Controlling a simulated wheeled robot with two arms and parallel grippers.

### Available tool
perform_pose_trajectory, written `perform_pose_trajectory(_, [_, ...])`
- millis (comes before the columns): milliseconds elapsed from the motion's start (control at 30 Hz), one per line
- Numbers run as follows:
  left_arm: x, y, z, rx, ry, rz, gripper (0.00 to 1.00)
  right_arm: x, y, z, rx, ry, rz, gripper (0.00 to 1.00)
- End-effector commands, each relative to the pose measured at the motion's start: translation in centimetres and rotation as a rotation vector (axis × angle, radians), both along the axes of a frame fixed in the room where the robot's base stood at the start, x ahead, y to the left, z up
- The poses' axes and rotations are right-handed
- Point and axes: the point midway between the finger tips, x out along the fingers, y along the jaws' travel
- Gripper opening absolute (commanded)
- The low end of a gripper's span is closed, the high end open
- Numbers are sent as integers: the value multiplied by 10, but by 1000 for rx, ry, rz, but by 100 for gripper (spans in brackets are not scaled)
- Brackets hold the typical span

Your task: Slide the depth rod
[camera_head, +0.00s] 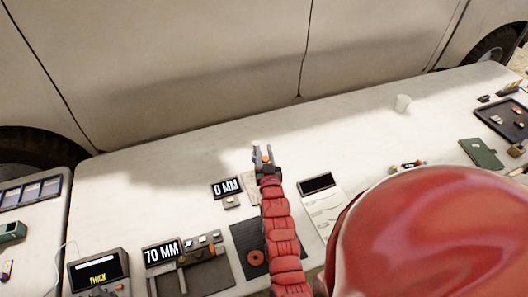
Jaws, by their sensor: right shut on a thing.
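My right arm, red and padded, reaches in from the bottom, and its right gripper (262,155) is at the middle of the white table. The gripper is shut on a small part, partly hidden between the fingers, which looks like the depth rod. A black display reading "0 MM" (226,187) stands just left of the gripper. A small light block (231,202) sits in front of that display. My left gripper is not in view.
A "70 MM" display (161,253), a tool tray (205,272), a dark mat (243,239) with an orange ring (256,258), and a "THICK" device (98,270) are nearby. A white cup (402,103) stands at the back right.

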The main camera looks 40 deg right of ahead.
Motion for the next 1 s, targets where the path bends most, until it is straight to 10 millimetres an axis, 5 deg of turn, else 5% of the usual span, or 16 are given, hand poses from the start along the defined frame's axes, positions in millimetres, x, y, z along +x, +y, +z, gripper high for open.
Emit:
perform_pose_trajectory(433, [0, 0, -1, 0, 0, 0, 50, 0, 0, 2, 0, -1, 0, 0])
perform_pose_trajectory(733, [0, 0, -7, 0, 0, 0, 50, 0, 0, 34, -3, -5, 2, 0])
perform_pose_trajectory(1000, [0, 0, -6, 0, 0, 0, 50, 0, 0, 34, 0, 1, 2, 0])
